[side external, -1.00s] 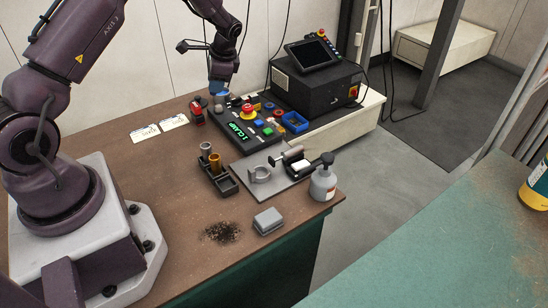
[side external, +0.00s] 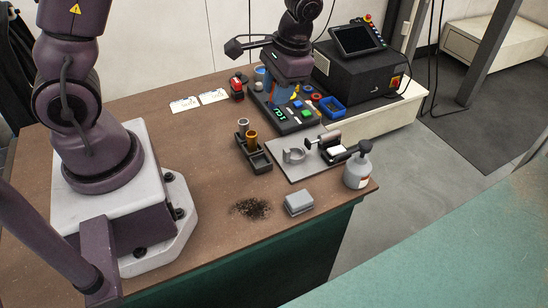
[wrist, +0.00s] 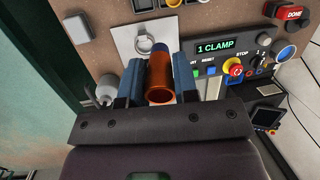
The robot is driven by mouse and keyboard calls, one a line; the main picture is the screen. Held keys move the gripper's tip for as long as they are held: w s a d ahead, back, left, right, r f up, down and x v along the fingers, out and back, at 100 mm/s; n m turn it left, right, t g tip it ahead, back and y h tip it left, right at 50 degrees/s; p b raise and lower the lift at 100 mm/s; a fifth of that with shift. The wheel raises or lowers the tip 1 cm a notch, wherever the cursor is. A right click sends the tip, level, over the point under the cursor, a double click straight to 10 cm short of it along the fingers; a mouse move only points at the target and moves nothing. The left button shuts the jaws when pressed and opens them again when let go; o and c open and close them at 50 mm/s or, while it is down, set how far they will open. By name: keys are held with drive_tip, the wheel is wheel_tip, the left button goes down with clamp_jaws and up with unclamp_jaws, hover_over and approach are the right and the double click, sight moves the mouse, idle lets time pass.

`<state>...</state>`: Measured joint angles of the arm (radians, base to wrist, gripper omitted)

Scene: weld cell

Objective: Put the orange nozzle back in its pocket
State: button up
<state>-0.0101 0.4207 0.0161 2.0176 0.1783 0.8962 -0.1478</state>
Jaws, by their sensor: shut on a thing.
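My gripper (side external: 284,102) is over the control panel in the side view, its blue fingers pointing down. In the wrist view my gripper (wrist: 160,72) is shut on the orange nozzle (wrist: 159,80), a copper-orange tube between the two blue fingers. In the side view the fingers and arm hide the nozzle. The dark nozzle rack (side external: 262,163) stands on the bench, to the left of and nearer than my gripper. A grey nozzle (side external: 243,125) and a brass-coloured nozzle (side external: 251,139) stand in it, and its near end shows an empty pocket.
The control panel (side external: 300,127) with raised buttons lies under my gripper. A plate with a ring clamp (side external: 294,156) is right of the rack. A spray bottle (side external: 357,172), grey block (side external: 298,203), dark grit (side external: 251,208) and blue bin (side external: 332,107) stand around.

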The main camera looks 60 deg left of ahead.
drive_tip(key=shift+s+d+f+m+t+h, duration=0.1)
drive_tip(key=shift+s+f+m+t+h, duration=0.4)
drive_tip(key=shift+f, duration=1.95)
drive_tip(key=shift+s+d+f+m+t+h, duration=0.15)
drive_tip(key=shift+s+f+m, duration=0.6)
drive_tip(key=shift+f, duration=1.75)
drive_tip(key=shift+s+f+m+t+h, duration=0.25)
drive_tip(key=shift+s+f, duration=0.7)
drive_tip(key=shift+f, duration=1.5)
drive_tip(key=o, duration=0.5)
drive_tip(key=shift+f, duration=0.15)
drive_tip(key=shift+o, duration=0.7)
